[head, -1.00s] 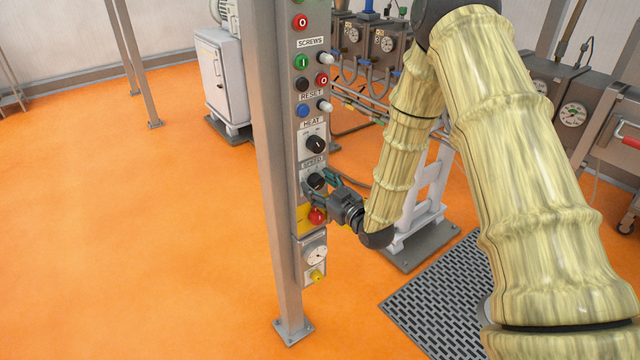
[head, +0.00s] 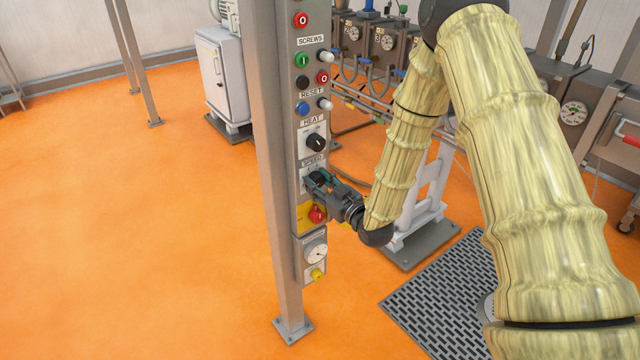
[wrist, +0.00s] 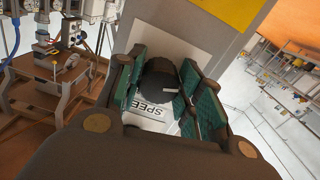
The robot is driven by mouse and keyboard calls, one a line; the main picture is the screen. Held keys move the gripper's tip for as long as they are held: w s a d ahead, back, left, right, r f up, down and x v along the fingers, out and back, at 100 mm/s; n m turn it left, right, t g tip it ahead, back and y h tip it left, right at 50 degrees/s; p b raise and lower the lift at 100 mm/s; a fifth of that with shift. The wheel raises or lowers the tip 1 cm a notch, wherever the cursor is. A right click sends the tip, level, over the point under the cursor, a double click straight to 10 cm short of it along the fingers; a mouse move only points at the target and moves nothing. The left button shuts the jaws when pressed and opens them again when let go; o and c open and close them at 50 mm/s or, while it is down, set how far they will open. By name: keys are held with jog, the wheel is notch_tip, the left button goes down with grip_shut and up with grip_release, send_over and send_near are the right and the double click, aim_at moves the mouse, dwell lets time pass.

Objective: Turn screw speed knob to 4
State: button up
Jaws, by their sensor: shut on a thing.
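The screw speed knob (wrist: 158,83) is black with a pale pointer line and sits on a white plate marked SPEED on the narrow control post. In the wrist view it lies between the two green-padded fingers of my gripper (wrist: 160,88), which is shut on it. In the head view my gripper (head: 322,181) is at the SPEED plate and covers most of the knob. The scale marks around the knob are hidden or too small to read.
The red knob (head: 317,214) on a yellow plate is just below my gripper. The HEAT knob (head: 316,142) is above. A round gauge (head: 316,252) is lower on the post (head: 282,200). Open orange floor (head: 150,240) lies to the left.

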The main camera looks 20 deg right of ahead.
jog(key=m+b, duration=0.1)
jog(key=m, duration=0.3)
jog(key=shift+m, duration=0.4)
jog(key=m+b, duration=0.1)
jog(key=m, duration=0.3)
jog(key=shift+m, duration=0.3)
jog(key=m+b, duration=0.1)
jog(key=m, duration=0.2)
jog(key=shift+m, duration=0.3)
jog(key=m+b, duration=0.2)
jog(key=m, duration=0.2)
jog(key=shift+b, duration=0.4)
jog(key=m+b, duration=0.3)
jog(key=m, duration=0.2)
jog(key=m+b, duration=0.4)
jog(key=b, duration=0.1)
jog(key=shift+m, duration=0.3)
jog(key=m+b, duration=0.5)
jog(key=b, duration=0.1)
jog(key=m+b, duration=0.3)
jog(key=shift+r, duration=0.2)
jog(key=shift+r+m, duration=0.1)
jog(key=shift+m, duration=0.2)
